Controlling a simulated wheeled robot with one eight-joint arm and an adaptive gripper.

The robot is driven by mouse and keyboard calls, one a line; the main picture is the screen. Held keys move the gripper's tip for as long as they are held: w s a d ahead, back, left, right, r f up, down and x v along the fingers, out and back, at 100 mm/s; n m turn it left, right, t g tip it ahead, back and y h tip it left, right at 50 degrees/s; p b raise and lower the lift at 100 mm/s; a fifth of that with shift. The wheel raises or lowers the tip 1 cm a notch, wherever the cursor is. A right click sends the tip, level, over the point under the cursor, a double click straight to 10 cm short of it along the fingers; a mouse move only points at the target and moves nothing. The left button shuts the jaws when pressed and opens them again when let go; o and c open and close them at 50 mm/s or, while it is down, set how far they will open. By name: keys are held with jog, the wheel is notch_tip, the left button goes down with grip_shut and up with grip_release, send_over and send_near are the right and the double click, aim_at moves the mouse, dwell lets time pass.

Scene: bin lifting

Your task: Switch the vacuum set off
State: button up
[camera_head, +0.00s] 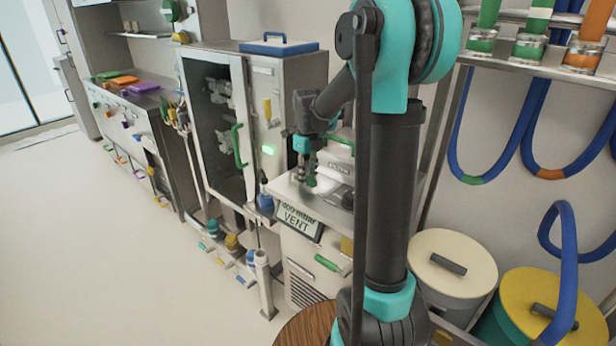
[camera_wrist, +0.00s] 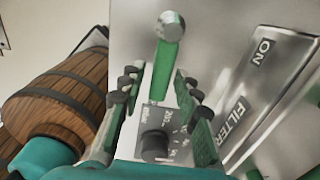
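The vacuum set (camera_head: 300,265) is a low pale cabinet with a metal top and a sign (camera_head: 297,219) reading "VENT", with a mbar figure above. My gripper (camera_head: 308,178) is over its top. In the wrist view my gripper (camera_wrist: 158,90) is open, with one finger on each side of a green lever (camera_wrist: 162,70) topped by a silver ball knob (camera_wrist: 171,26). I cannot tell whether either finger touches the lever. A tilted panel (camera_wrist: 262,100) on the right reads "ON" and "FILTER".
A tall glass-doored cabinet (camera_head: 262,130) with a green handle stands left of the vacuum set. Lidded bins (camera_head: 455,262) and blue hoses (camera_head: 560,172) are on the right. A bench (camera_head: 125,98) stands farther left. The floor (camera_head: 85,240) at left is clear.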

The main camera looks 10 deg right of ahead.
aim_at(308, 178)
jog(key=shift+o, duration=0.2)
jog(key=shift+r, duration=0.1)
notch_tip(308, 178, up, 12)
dwell(0.5)
jog(key=shift+s, duration=0.1)
